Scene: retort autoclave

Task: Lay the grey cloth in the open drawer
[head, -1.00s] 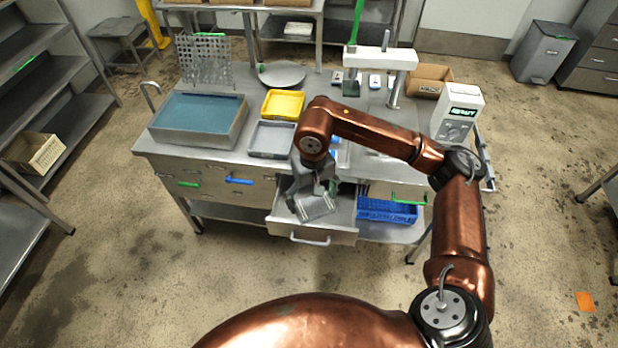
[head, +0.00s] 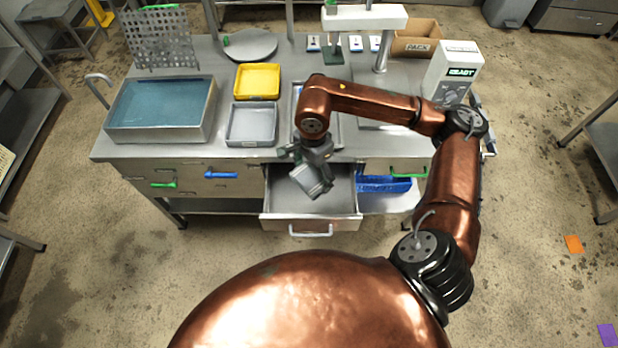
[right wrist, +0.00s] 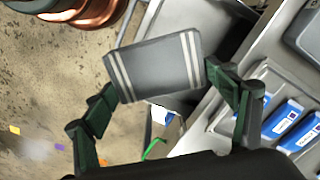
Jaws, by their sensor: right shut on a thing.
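The grey cloth (head: 312,180) is a folded grey pad. In the right wrist view the cloth (right wrist: 156,68) shows pale stripes near its two ends. My right gripper (head: 309,166) is shut on it, with a green finger at each side in the right wrist view (right wrist: 165,90). The gripper and cloth are over the open drawer (head: 310,229), which is pulled out of the front of the steel bench. The cloth hides part of the drawer; I cannot tell whether it touches the drawer floor. My left gripper does not show.
On the bench stand a blue-topped basin (head: 160,108), a yellow tray (head: 257,81), a grey tray (head: 251,124) and a control box (head: 453,72). A blue crate (head: 384,184) sits right of the drawer. The floor before the drawer is clear.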

